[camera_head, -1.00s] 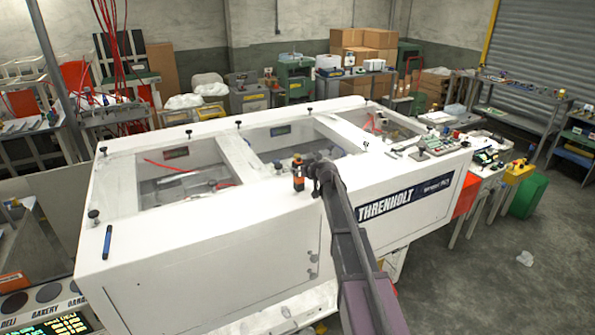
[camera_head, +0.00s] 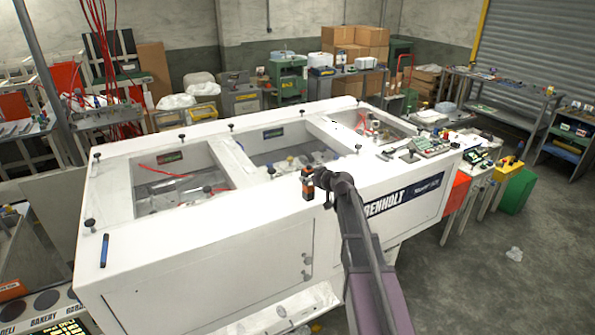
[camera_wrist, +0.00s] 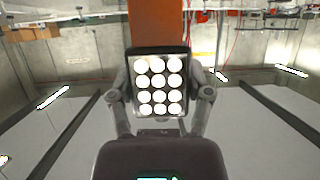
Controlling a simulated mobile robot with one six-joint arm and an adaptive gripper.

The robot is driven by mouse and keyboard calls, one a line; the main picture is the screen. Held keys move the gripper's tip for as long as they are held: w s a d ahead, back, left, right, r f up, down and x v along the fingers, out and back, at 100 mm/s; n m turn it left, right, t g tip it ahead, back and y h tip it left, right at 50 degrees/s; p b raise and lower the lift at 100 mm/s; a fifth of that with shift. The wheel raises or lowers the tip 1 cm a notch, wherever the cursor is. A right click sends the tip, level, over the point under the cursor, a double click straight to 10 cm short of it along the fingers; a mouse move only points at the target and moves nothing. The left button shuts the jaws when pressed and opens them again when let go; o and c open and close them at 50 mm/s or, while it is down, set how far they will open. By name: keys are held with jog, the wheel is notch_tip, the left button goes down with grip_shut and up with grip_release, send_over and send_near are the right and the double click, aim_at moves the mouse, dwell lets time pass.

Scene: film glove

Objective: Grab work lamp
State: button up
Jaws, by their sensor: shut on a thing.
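The work lamp (camera_head: 308,186) is a small orange and black block in the head view. My gripper (camera_head: 318,179) is beside it on its right, above the front edge of the white machine top. In the wrist view the lamp (camera_wrist: 158,84) shows a dark-framed face with several round white lights and an orange body above. The two fingers of my gripper (camera_wrist: 160,96) press on its left and right sides. The lamp is held upright, and it appears raised off the machine top.
The long white machine (camera_head: 200,258) lies under the gripper, with open windows and black knobs along its top. A blue marker (camera_head: 104,250) lies at its left end. Control boxes (camera_head: 428,146) stand at its right end.

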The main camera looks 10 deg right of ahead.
jog(key=shift+s+d+r, duration=0.1)
jog(key=shift+s+d, duration=0.25)
jog(key=shift+s, duration=0.45)
jog(key=shift+s+d+r, duration=0.1)
jog(key=shift+s+d, duration=0.3)
jog(key=shift+s, duration=0.45)
jog(key=shift+s+d+r, duration=0.1)
jog(key=shift+s+d, duration=0.25)
jog(key=shift+s, duration=0.45)
jog(key=shift+f, duration=0.1)
